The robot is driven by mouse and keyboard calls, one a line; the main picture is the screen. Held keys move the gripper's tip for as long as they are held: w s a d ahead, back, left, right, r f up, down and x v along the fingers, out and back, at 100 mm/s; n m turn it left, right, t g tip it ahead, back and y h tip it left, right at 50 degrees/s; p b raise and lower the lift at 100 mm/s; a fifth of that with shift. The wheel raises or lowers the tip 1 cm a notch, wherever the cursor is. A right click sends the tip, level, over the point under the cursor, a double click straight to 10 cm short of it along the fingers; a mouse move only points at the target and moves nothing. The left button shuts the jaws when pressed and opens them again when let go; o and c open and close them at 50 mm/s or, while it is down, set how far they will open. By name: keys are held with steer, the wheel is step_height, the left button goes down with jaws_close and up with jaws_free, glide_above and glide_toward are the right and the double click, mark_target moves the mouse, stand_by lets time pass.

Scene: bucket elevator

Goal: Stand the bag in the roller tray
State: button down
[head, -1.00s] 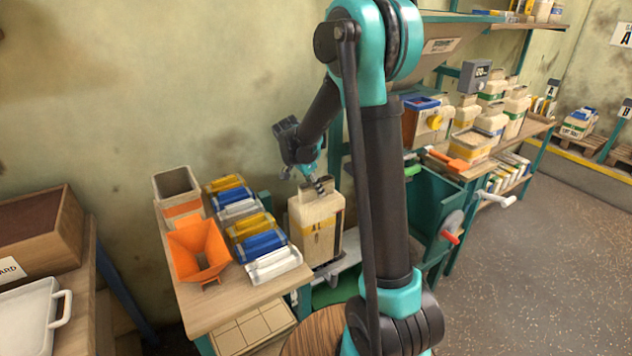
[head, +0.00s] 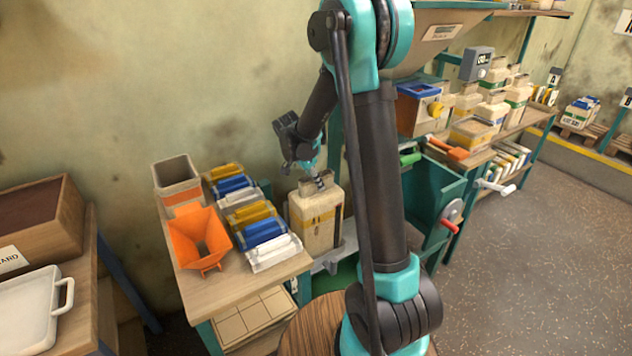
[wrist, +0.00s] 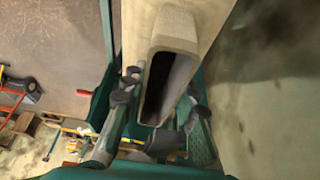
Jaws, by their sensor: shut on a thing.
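The bag (head: 315,222) is a beige block with a yellow band and a narrow neck on top. It stands upright, to the right of the wooden bench in the head view. My gripper (head: 314,183) is above it with its fingers shut on the neck. In the wrist view, one finger is on each side of the bag's open, dark mouth (wrist: 165,85), and the pale bag body (wrist: 150,20) extends upward. A grey metal part (head: 343,252), perhaps the roller tray, shows beside the bag's base. The bag's underside is hidden, so I cannot tell whether it rests there.
The bench holds an orange funnel (head: 201,240), a square bin (head: 177,178) and several folded packets (head: 258,232) close left of the bag. A teal machine (head: 428,195) with a red-handled crank stands right, partly behind my arm. Open floor (head: 530,270) lies farther right.

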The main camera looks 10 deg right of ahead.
steer(key=shift+f, duration=0.5)
steer(key=c, duration=1.1)
jaws_free()
steer(key=shift+r, duration=0.1)
steer(key=v, duration=1)
steer(key=shift+s+a+r, duration=0.1)
steer(key=shift+a+r, duration=0.15)
steer(key=shift+r, duration=0.05)
steer(key=shift+s+a+r, duration=0.1)
steer(key=shift+r, duration=0.2)
steer(key=shift+s+r, duration=0.1)
steer(key=s+d+f+n+t+y, duration=0.1)
steer(key=s+d+f+n, duration=0.1)
steer(key=s, duration=0.6)
steer(key=s+d+f+n+y, duration=0.1)
steer(key=s+d+f+n, duration=0.2)
steer(key=s+n, duration=0.4)
steer(key=s+d+f+n+t+y, duration=0.1)
steer(key=s+d+f+n+y, duration=0.1)
steer(key=s, duration=0.8)
step_height(320, 180, down, 2)
steer(key=d+n, duration=0.1)
steer(key=n, duration=0.1)
steer(key=shift+f+n+t, duration=0.15)
steer(key=shift+n+t, duration=0.15)
